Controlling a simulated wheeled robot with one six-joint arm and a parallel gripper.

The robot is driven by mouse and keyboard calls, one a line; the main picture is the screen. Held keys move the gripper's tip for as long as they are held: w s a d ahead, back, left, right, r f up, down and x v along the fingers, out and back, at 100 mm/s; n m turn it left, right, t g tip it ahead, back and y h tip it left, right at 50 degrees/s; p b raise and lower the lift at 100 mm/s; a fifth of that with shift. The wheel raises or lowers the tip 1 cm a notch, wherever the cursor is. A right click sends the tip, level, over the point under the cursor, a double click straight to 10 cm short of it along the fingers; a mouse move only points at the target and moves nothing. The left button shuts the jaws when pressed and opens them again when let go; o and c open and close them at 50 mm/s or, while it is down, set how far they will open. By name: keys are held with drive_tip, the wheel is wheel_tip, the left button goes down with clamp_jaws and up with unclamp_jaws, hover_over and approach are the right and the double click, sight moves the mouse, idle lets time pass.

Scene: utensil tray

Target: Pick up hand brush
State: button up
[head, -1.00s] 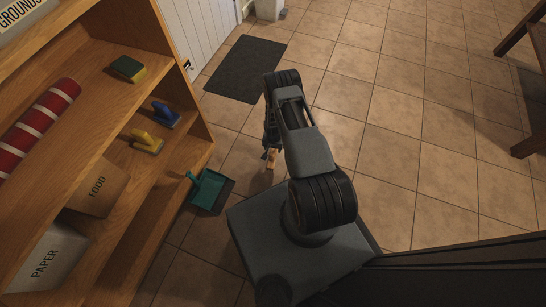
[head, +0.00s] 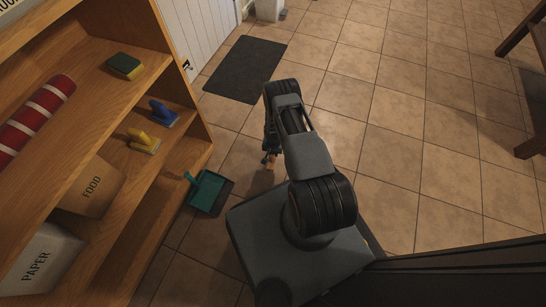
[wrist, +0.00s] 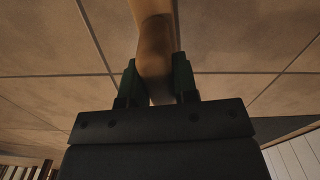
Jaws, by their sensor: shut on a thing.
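My gripper (wrist: 157,72) is shut on a tan, wooden-looking handle (wrist: 154,25), which I take to be the hand brush. The handle runs up out of the top of the wrist view between the two dark green fingers. Its bristles do not show. In the head view my gripper (head: 269,157) points down at the end of my arm, and only a small tan bit of the brush (head: 270,164) shows below it. I cannot tell whether the brush touches the floor.
A teal dustpan (head: 209,189) lies on the tiles beside the wooden shelf (head: 165,205). The shelf holds a blue-handled brush (head: 163,113), a yellow-handled brush (head: 143,141), a sponge (head: 125,66) and boxes. A dark mat (head: 245,69) lies beyond.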

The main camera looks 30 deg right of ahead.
clamp_jaws()
